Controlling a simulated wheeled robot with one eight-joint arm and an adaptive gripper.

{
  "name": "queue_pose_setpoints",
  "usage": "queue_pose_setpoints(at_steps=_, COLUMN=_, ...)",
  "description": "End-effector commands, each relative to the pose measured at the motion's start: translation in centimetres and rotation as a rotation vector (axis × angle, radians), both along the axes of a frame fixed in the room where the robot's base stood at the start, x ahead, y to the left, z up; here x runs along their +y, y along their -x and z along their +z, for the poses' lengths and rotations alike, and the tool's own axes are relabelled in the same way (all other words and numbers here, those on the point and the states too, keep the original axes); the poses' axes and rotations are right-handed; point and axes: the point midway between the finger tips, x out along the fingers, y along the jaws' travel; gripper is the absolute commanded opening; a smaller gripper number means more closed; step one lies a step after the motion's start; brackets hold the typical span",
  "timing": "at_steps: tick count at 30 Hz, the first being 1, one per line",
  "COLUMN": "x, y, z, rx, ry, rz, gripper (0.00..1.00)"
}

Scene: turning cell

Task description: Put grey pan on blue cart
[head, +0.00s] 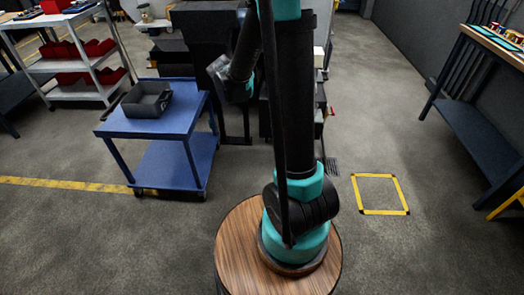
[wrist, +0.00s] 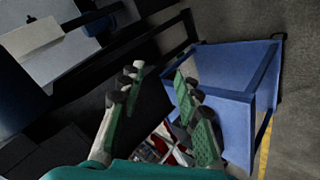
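The grey pan (head: 147,99), a dark open rectangular tray, rests on the top of the blue cart (head: 140,126), toward its back left. The blue cart (wrist: 225,75) also shows at the right of the wrist view, where I cannot make out the pan. My gripper (wrist: 160,76) is open, with a clear gap between its fingers and nothing held. In the head view its end is right of the pan, apart from it, near the cart's back right; the arm hides part of that area.
A grey shelf cart (head: 84,62) with red bins stands behind on the left. A dark machine stands behind my arm. A workbench (head: 470,115) is at the right. A yellow floor square (head: 380,212) is empty, with open floor around it.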

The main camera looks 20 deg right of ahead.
Motion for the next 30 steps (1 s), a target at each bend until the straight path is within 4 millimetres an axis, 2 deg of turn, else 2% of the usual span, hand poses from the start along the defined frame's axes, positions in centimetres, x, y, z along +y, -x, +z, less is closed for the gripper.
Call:
queue_pose_setpoints(at_steps=1, x=-0.9, y=2.6, z=0.1, rx=0.021, ry=-0.043, rz=-0.037, gripper=0.33)
queue_pose_setpoints(at_steps=9, x=-3.1, y=15.3, z=-0.9, rx=0.131, ry=-0.282, rz=-0.227, gripper=0.33)
queue_pose_setpoints(at_steps=15, x=-2.9, y=24.4, z=-2.9, rx=0.215, ry=-0.45, rz=-0.355, gripper=0.33)
queue_pose_setpoints(at_steps=18, x=-2.5, y=27.9, z=-3.9, rx=0.248, ry=-0.518, rz=-0.406, gripper=0.33)
queue_pose_setpoints(at_steps=21, x=-2.0, y=30.4, z=-4.7, rx=0.273, ry=-0.565, rz=-0.44, gripper=0.33)
queue_pose_setpoints(at_steps=24, x=-1.8, y=31.6, z=-5.2, rx=0.286, ry=-0.591, rz=-0.458, gripper=0.33)
queue_pose_setpoints(at_steps=30, x=-1.6, y=32.1, z=-5.3, rx=0.293, ry=-0.603, rz=-0.465, gripper=0.33)
